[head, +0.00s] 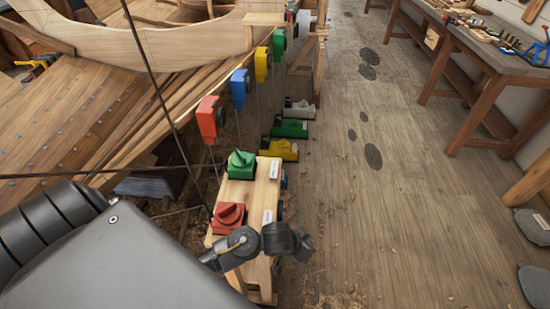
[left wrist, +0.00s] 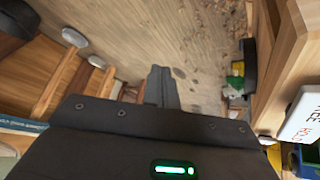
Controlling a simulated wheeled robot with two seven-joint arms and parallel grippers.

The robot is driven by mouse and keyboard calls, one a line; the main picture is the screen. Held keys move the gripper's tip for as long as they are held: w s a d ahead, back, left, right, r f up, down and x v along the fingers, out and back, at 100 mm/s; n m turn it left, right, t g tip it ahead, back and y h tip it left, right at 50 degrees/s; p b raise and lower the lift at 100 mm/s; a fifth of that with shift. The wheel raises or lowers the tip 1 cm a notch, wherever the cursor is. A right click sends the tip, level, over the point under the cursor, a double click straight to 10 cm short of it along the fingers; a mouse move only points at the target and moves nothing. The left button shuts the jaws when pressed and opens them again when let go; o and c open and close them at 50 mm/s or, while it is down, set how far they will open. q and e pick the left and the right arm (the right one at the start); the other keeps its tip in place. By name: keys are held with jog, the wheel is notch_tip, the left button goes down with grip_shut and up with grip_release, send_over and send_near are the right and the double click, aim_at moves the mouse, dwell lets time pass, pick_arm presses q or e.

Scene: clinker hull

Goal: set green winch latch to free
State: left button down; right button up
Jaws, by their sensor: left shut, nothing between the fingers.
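The green winch latch (head: 241,162) is a green turning knob on a green base, on top of the wooden stand. A white label (head: 274,170) sits by it, too small to read; I cannot tell which setting the knob points to. My left gripper (head: 300,246) is at the near end of the stand, beyond the red latch (head: 229,215) on the near side, apart from the green latch. In the left wrist view its fingers (left wrist: 160,86) are shut and empty. A label plate (left wrist: 303,115) reading FREE and HOLD shows at right there. My right gripper is not in view.
Red (head: 209,118), blue (head: 239,88), yellow (head: 261,65) and green (head: 279,46) boxes hang along the hull's side. Yellow (head: 280,150) and green (head: 291,128) units stand on the floor.

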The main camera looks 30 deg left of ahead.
pick_arm(q)
jog(key=w+r, duration=0.3)
jog(key=w, duration=0.3)
jog(key=w+r, duration=0.3)
jog(key=w, duration=0.4)
jog(key=w+a+r+n+g+y, duration=0.1)
jog(key=a+r, duration=0.5)
jog(key=a, duration=0.6)
jog(key=w+a+r+n+g+y, duration=0.2)
jog(key=w+a+r+n, duration=0.3)
jog(key=a, duration=0.7)
jog(key=r+n+y, duration=0.1)
jog(key=n, duration=0.1)
jog(key=shift+a+r+n+p, duration=0.3)
jog(key=shift+a+r+p, duration=0.05)
jog(key=shift+r, duration=0.05)
jog(key=b, duration=0.6)
send_near(275, 162)
jog(key=shift+w+f, duration=0.3)
jog(key=shift+w, duration=0.25)
jog(key=x, duration=0.4)
jog(key=shift+s+a+f, duration=0.1)
jog(key=shift+f, duration=0.85)
